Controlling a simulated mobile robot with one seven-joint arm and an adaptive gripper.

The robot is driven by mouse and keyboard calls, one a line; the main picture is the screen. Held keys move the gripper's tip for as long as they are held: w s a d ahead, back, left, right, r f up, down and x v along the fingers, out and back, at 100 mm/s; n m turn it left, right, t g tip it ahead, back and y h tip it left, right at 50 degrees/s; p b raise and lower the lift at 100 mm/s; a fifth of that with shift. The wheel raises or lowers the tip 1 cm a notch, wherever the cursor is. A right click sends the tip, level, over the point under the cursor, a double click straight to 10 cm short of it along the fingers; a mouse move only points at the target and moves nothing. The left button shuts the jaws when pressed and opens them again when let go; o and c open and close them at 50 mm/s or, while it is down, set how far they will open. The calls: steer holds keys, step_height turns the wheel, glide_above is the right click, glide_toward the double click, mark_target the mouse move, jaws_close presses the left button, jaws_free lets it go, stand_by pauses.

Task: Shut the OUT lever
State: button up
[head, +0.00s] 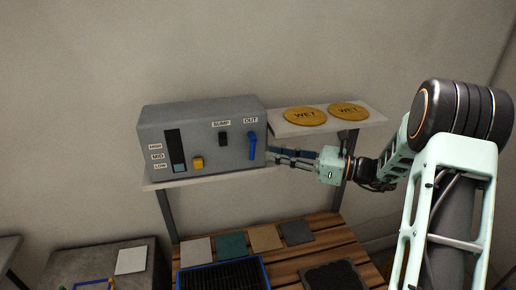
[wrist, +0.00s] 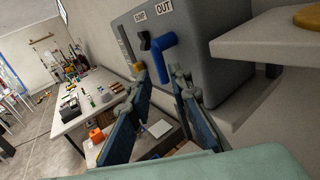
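The blue OUT lever (head: 252,146) is on the right part of the front of a grey control box (head: 210,165), below the OUT label. In the head view its handle hangs down. It also shows in the wrist view (wrist: 161,54) as a bent blue handle beyond my fingers. My gripper (head: 274,156) is at the box's right front, just right of the lever, in the head view. In the wrist view its two blue-padded fingers (wrist: 152,112) are spread with a clear gap and nothing between them. I cannot tell whether a fingertip touches the box.
A dark SUMP lever (head: 223,139) and a yellow knob (head: 197,162) sit left on the box. Yellow WET discs (head: 305,116) lie on the shelf (head: 368,118) at right. Below, a wooden table (head: 285,262) holds coloured squares and a blue-edged tray (head: 222,262).

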steer(key=x, duration=0.5)
steer(key=shift+a+p, duration=0.3)
steer(key=shift+p, duration=0.1)
steer(key=shift+w, duration=0.1)
jaws_close()
